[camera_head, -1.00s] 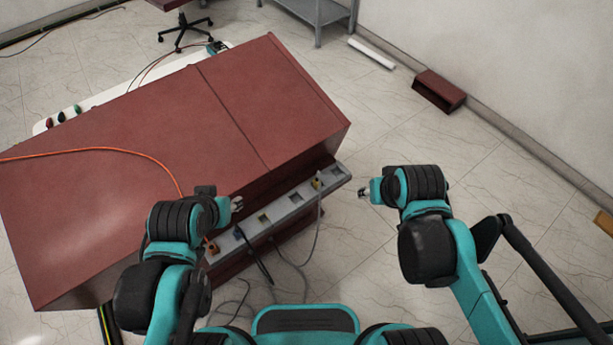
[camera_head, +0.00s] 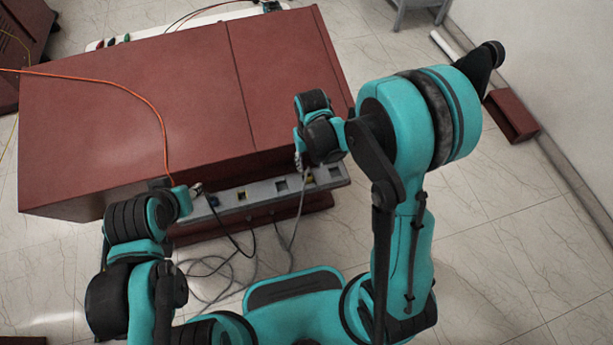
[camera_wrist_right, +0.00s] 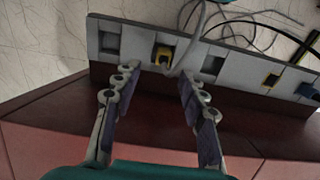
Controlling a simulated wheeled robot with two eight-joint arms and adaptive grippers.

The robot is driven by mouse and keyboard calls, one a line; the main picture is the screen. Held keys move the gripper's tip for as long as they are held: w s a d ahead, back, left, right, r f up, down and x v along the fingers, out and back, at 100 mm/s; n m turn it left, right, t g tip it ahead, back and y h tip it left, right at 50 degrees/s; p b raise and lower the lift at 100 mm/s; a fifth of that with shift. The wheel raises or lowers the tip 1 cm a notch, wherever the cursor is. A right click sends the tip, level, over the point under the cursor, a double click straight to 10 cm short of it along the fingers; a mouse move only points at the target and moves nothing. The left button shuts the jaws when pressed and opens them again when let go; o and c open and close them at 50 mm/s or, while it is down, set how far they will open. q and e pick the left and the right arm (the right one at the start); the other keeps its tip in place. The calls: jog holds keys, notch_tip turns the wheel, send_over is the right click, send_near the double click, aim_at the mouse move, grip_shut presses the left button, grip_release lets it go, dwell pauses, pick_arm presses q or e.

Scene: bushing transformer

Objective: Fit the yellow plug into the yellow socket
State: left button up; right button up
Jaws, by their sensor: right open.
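The yellow plug (camera_wrist_right: 163,54) sits in a square opening of the grey strip, with a grey cable running from it. It also shows in the head view (camera_head: 310,178), small, below my right gripper (camera_head: 299,160). In the right wrist view my right gripper (camera_wrist_right: 156,82) is open and empty, its two fingers reaching toward the strip on either side of the plug, apart from it. A yellow-marked opening (camera_wrist_right: 271,80) lies further along the strip; I cannot tell whether it is the yellow socket. My left gripper (camera_head: 194,189) is near the strip's left end, too small to read.
The grey strip (camera_head: 262,190) runs along the front of a large dark red cabinet (camera_head: 140,120). A blue piece (camera_wrist_right: 308,91) is near the strip's end. Loose cables (camera_head: 215,275) lie on the floor before it. An orange cable (camera_head: 125,90) crosses the cabinet top.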

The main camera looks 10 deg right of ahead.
aim_at(309, 174)
jog(key=f+b, duration=0.1)
jog(key=f, duration=0.1)
jog(key=f+b, duration=0.1)
jog(key=f, duration=0.3)
jog(key=shift+s+a+f+b, duration=0.15)
jog(key=shift+a+b, duration=0.1)
jog(key=shift+b, duration=0.15)
grip_shut()
